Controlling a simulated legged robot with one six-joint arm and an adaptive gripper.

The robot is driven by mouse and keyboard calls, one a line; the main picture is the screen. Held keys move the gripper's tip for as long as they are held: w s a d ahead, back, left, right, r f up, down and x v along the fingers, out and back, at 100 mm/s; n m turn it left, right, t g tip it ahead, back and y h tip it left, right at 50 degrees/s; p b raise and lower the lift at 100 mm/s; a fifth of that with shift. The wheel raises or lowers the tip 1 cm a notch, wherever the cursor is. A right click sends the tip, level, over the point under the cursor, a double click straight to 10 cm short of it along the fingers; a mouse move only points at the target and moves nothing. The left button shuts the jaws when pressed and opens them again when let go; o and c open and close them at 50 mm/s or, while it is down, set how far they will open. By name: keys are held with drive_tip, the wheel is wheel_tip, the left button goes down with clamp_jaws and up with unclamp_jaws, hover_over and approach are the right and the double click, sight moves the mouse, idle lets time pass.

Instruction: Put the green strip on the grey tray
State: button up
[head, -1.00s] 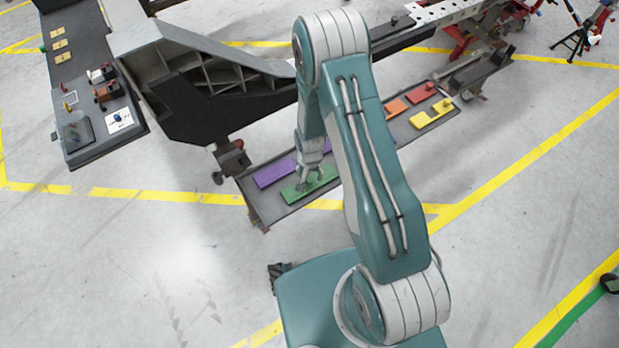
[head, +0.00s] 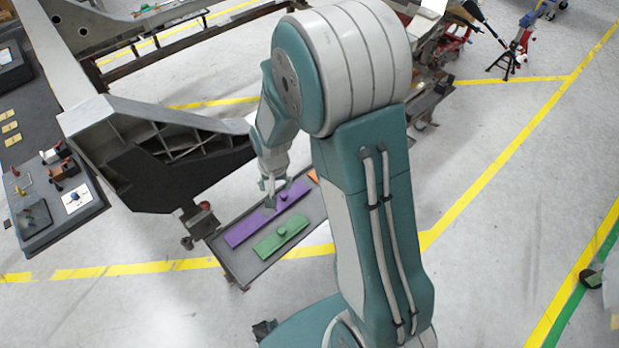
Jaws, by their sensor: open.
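The green strip (head: 270,244) lies flat on a long dark grey tray (head: 240,267), near its front edge, with a small knob on top. A longer purple strip (head: 240,234) lies beside it, farther back, also with a knob. My gripper (head: 271,194) is open, pointing down over the back part of the purple strip. It is apart from the green strip, and I cannot tell whether it touches the purple one. My arm hides the right part of the tray.
A large ribbed chassis frame (head: 170,150) stands just behind the tray. A dark side panel (head: 35,238) with small fittings is at the left. An orange piece (head: 313,176) shows beside my arm. The floor in front of the tray is clear.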

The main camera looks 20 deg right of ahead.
drive_tip(key=s+d+r+n+t, duration=0.1)
drive_tip(key=s+r, duration=0.3)
drive_tip(key=r, duration=0.5)
drive_tip(key=s+r+n+t, duration=0.1)
drive_tip(key=s+r, duration=0.2)
drive_tip(key=r, duration=0.6)
drive_tip(key=s+r+n+t, duration=0.2)
drive_tip(key=s+r, duration=0.5)
drive_tip(key=s, duration=0.5)
drive_tip(key=shift+d+r, duration=0.3)
drive_tip(key=shift+d, duration=0.1)
